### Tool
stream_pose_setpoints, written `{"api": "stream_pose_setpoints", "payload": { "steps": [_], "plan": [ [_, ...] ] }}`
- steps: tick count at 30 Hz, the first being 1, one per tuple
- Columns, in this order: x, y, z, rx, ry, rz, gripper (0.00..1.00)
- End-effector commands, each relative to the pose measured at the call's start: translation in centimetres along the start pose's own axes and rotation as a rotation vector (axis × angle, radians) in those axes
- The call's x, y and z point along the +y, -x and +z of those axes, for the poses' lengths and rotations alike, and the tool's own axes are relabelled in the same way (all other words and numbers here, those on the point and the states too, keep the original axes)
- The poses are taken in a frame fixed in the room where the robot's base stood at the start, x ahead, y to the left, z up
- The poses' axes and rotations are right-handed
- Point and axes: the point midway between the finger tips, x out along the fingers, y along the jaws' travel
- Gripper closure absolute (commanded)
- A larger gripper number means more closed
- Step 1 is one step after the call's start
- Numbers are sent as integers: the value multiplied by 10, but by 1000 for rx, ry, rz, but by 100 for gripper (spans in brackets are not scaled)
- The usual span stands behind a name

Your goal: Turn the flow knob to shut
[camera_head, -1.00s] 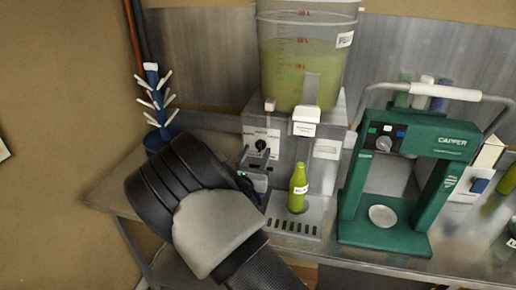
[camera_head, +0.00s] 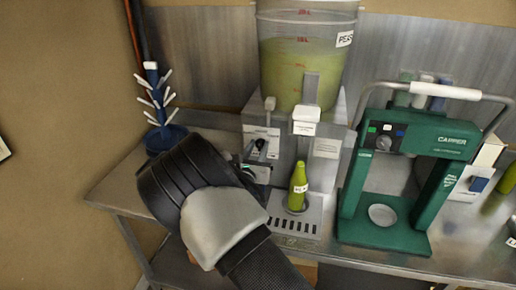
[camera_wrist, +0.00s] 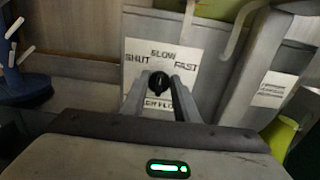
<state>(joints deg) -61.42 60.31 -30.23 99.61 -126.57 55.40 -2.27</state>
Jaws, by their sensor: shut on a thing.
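The flow knob (camera_wrist: 158,80) is a small black knob on a white plate (camera_wrist: 162,62) marked SHUT at left, SLOW at top and FAST at right. It sits on the front of the filler, and the knob also shows in the head view (camera_head: 260,144). My gripper (camera_wrist: 159,84) has one finger on each side of the knob and is shut on it. The knob's exact pointer direction is hard to make out. In the head view my arm hides part of the gripper (camera_head: 257,168).
A green bottle (camera_head: 298,187) stands under the filler's spout (camera_head: 305,122), right of my gripper. A clear bucket of green liquid (camera_head: 300,65) sits above. A green capper (camera_head: 405,175) stands at right, a blue bottle tree (camera_head: 158,110) at left.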

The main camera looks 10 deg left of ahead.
Motion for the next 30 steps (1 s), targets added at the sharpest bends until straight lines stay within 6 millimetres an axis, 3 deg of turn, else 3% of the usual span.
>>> {"api": "stream_pose_setpoints", "payload": {
  "steps": [8, 30],
  "plan": [
    [1, 0, 1, 1, 105, 1, 95],
    [6, 1, -2, 1, 672, 1, 95]
  ]
}}
